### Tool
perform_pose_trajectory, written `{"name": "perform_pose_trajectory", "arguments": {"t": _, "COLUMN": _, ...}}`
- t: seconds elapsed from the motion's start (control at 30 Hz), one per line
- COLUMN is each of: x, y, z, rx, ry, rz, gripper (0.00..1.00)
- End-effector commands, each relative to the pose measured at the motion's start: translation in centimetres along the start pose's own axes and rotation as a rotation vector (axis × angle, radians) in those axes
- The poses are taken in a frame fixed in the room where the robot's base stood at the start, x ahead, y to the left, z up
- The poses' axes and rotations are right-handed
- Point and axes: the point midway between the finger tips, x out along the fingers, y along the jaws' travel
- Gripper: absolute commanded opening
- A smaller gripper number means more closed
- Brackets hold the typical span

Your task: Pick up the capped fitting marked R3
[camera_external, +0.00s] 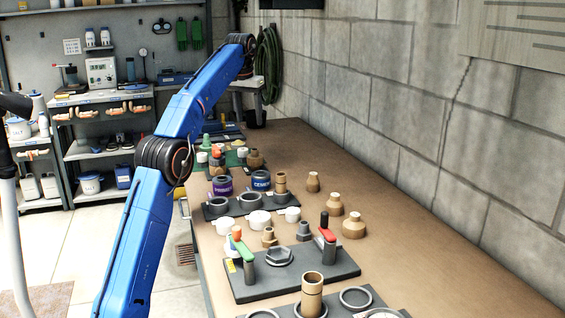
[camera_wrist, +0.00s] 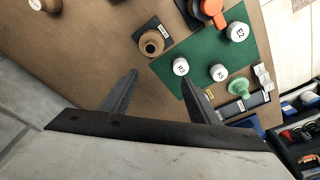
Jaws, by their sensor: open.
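Three white capped fittings stand on a green mat (camera_wrist: 208,46) in the wrist view: a left one (camera_wrist: 180,66), a middle one (camera_wrist: 219,72) and a far right one (camera_wrist: 237,31). Their marks are small and turned, so I cannot tell for sure which reads R3. My gripper (camera_wrist: 159,78) is open and empty. Its right finger points towards the left fitting, which lies just beyond the tip; no contact shows. In the external view the green mat (camera_external: 235,157) is at the bench's far end, and I cannot make out my gripper there.
In the external view, several valves and brown fittings (camera_external: 354,226) crowd the bench (camera_external: 410,240), beside a block wall (camera_external: 400,110).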

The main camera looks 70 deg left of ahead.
Motion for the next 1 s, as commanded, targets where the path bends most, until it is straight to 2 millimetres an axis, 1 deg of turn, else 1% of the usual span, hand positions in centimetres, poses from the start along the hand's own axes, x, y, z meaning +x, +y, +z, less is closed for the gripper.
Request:
{"name": "perform_pose_trajectory", "arguments": {"t": 0.03, "x": 0.6, "y": -0.9, "z": -0.5, "rx": -0.010, "ry": -0.003, "rz": -0.001, "gripper": 0.56}}
{"name": "perform_pose_trajectory", "arguments": {"t": 0.1, "x": 1.2, "y": -1.9, "z": -0.9, "rx": -0.020, "ry": -0.006, "rz": -0.003, "gripper": 0.56}}
{"name": "perform_pose_trajectory", "arguments": {"t": 0.27, "x": 2.4, "y": -3.7, "z": -1.8, "rx": -0.040, "ry": -0.013, "rz": -0.006, "gripper": 0.56}}
{"name": "perform_pose_trajectory", "arguments": {"t": 0.57, "x": 3.8, "y": -5.9, "z": -2.6, "rx": -0.062, "ry": -0.019, "rz": -0.009, "gripper": 0.56}}
{"name": "perform_pose_trajectory", "arguments": {"t": 1.0, "x": 5.9, "y": -5.9, "z": -2.2, "rx": -0.062, "ry": -0.020, "rz": -0.009, "gripper": 0.56}}
